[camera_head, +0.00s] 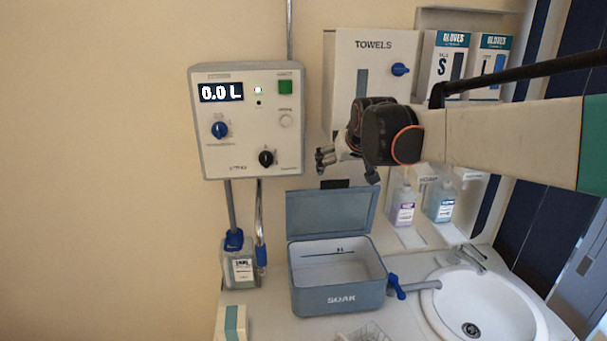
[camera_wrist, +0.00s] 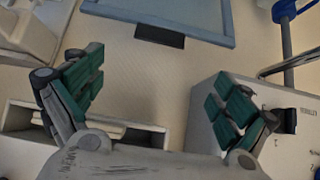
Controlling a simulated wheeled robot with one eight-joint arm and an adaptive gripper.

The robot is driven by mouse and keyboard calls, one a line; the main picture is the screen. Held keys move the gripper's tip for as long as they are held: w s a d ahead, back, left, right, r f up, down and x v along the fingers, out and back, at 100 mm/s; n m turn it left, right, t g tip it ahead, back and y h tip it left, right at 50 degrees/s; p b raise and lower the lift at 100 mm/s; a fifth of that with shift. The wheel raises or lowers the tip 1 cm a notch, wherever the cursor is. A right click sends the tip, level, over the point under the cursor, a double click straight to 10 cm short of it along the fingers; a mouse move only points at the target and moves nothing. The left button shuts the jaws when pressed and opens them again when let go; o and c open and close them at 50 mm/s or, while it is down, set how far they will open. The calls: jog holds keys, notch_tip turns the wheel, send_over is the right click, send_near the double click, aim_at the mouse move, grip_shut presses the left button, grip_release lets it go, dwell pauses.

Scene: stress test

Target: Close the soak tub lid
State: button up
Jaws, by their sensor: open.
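The soak tub (camera_head: 340,300) is a blue-grey box marked SOAK on the counter, and its inside shows empty with a line on the back wall. Its lid (camera_head: 328,214) stands open, raised at the back of the tub. My gripper (camera_head: 322,160) is above the lid, in front of the wall, apart from it. In the wrist view my gripper (camera_wrist: 160,95) has its green-padded fingers spread wide with nothing between them. Part of the lid (camera_wrist: 190,12) shows at the top of that view, with a dark tab (camera_wrist: 160,36) at its edge.
A dosing box (camera_head: 248,120) reading 0.0 L hangs on the wall at left, above a bottle (camera_head: 241,270). A towel dispenser (camera_head: 345,75) and glove boxes (camera_head: 470,60) are behind my arm. Two pump bottles (camera_head: 403,208) and a sink (camera_head: 480,305) are at right. A blue-handled drain valve (camera_head: 396,287) sticks out from the tub.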

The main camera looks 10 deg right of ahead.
jog(key=b+x, duration=0.1)
jog(key=x, duration=1.2)
jog(key=shift+w+d+f+b, duration=0.1)
jog(key=shift+w+f+b, duration=0.1)
jog(key=shift+b, duration=0.2)
jog(key=shift+s, duration=0.1)
jog(key=c, duration=1.5)
